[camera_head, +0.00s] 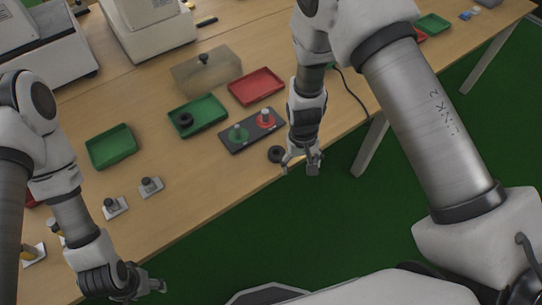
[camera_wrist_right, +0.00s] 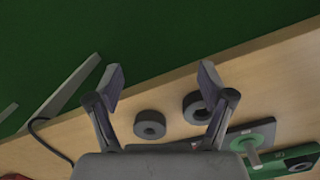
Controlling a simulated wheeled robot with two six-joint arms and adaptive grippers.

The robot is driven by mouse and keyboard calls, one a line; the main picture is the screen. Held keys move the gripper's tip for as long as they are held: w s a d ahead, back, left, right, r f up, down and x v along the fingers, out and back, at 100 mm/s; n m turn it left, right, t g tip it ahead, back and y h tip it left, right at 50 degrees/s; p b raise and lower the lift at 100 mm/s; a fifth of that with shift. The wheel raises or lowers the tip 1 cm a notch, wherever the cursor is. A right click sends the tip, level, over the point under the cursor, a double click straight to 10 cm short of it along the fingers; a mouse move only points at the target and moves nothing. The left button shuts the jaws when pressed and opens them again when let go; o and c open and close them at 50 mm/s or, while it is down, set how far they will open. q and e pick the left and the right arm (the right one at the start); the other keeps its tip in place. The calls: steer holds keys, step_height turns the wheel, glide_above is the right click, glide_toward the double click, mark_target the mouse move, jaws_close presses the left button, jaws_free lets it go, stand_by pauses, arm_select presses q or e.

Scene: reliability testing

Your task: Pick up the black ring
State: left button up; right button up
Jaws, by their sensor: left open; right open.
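A black ring (camera_head: 276,154) lies flat near the table's front edge, just left of my right gripper (camera_head: 302,160). The right wrist view shows two dark rings on the wood, a smaller one (camera_wrist_right: 150,124) and a larger one (camera_wrist_right: 195,108) close to a fingertip. My right gripper, also in the wrist view (camera_wrist_right: 160,82), is open and empty above the table edge. Another black ring (camera_head: 185,119) sits in a green tray (camera_head: 210,123). My left gripper (camera_head: 150,287) is open and empty at the lower left, off the table's front.
A dark board (camera_head: 233,145) with a green and a red round base with pegs stands behind the ring. A red tray (camera_head: 256,87), another green tray (camera_head: 111,147) and small metal blocks (camera_head: 151,187) are on the table. A cable (camera_head: 352,92) lies to the right.

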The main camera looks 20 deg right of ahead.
steer(key=t, duration=0.1)
glide_toward(277, 152)
steer(key=f, duration=0.5)
steer(key=s+f+p, duration=0.1)
steer(key=f, duration=0.1)
steer(key=shift+s+a+f, duration=0.1)
steer(key=shift+f, duration=0.35)
steer(key=c, duration=1.1)
